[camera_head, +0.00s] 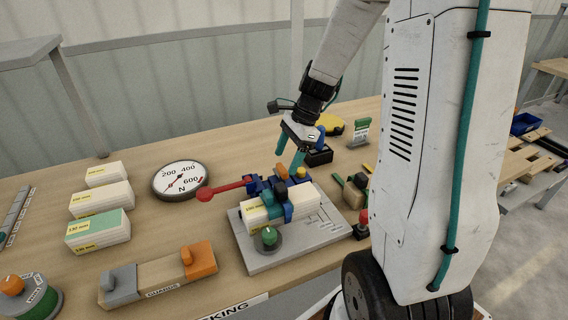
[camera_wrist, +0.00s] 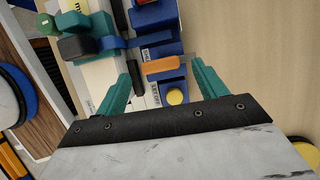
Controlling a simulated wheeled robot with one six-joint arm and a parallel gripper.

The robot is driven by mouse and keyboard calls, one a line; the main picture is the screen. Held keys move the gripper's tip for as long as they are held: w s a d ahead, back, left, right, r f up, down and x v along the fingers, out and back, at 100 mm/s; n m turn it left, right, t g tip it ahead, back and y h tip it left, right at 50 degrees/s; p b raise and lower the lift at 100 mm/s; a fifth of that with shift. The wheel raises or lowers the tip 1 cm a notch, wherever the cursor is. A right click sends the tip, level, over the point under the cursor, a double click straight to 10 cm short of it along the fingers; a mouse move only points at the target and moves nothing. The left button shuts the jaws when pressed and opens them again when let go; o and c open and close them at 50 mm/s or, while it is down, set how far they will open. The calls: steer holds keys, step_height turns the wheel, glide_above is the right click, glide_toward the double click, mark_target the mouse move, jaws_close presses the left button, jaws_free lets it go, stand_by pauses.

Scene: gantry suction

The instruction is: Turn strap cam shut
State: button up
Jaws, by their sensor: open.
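My gripper (camera_head: 289,158) is open and empty, its teal fingers pointing down above the rear of a blue clamp assembly (camera_head: 262,184). In the wrist view, the open fingers (camera_wrist: 162,76) appear on either side of an orange bar (camera_wrist: 162,64) on a blue base, with a gap below them that I cannot judge. A yellow round knob (camera_wrist: 175,96) lies near the bar. A teal strap (camera_head: 278,198) crosses over a cream block (camera_head: 256,216) on a grey plate (camera_head: 272,258). Which piece is the strap cam is not clear.
A red-knobbed lever (camera_head: 205,193) sticks out left of the clamp. A dial gauge (camera_head: 180,180) stands beyond it. A green knob (camera_head: 269,236) is at the plate's front, a red button (camera_head: 362,222) at its right. Bench at left holds several cream blocks (camera_head: 100,200).

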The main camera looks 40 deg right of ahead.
mark_target(280, 171)
steer(key=shift+x, duration=1.35)
steer(key=c, duration=1)
